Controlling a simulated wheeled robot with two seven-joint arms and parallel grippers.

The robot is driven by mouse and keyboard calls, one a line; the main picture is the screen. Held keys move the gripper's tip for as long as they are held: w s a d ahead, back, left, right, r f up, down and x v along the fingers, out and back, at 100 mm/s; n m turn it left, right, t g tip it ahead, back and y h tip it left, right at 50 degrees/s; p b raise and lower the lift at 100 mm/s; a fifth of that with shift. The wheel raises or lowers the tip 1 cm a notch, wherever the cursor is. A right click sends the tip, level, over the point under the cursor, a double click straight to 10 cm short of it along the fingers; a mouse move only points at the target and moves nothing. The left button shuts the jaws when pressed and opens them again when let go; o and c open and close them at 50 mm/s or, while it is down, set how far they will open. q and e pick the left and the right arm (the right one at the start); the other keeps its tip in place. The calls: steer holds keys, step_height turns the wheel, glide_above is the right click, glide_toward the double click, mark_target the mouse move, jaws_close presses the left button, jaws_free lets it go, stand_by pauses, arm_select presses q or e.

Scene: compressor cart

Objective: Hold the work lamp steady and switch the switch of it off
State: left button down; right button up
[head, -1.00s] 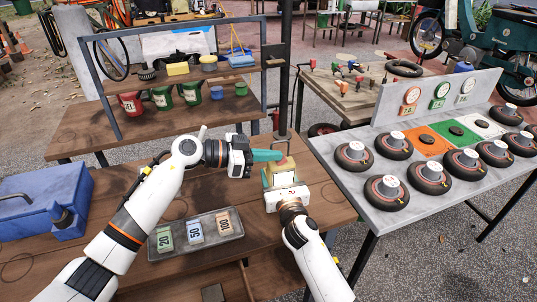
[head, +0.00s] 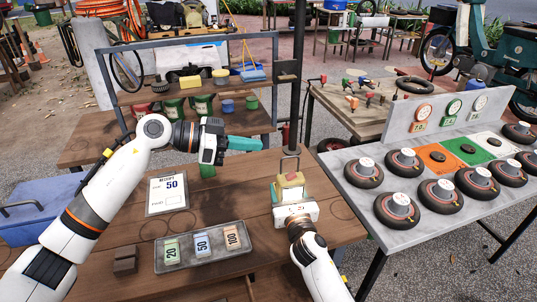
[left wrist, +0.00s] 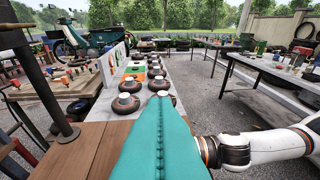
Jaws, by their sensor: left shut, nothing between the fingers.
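The work lamp (head: 290,181) is a small yellowish body with an upright handle, standing on the wooden bench in the head view. My right gripper (head: 294,209) is right against its near side; its fingers are mostly hidden, so I cannot tell how they grip. The lamp's switch is too small to make out. My left gripper (head: 244,144) has teal fingers, shut and empty, held to the left of the lamp and above the bench, apart from it. In the left wrist view the teal fingers (left wrist: 160,135) fill the lower middle, and the lamp is not visible.
A grey tray (head: 204,265) with several numbered tags lies near the front. A blue toolbox (head: 35,215) stands far left, a shelf rack (head: 195,92) behind. A grey table (head: 355,185) with round wheels stands right.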

arm_select(q)
steer(key=shift+s+a+r, duration=0.25)
steer(key=shift+a+r, duration=0.35)
steer(key=shift+a, duration=0.2)
steer(key=shift+f, duration=0.1)
steer(key=shift+h, duration=0.4)
steer(key=a+f, duration=0.1)
steer(key=f, duration=0.1)
steer(key=s+a+f, duration=0.1)
steer(key=a+f, duration=0.1)
steer(key=shift+a, duration=0.1)
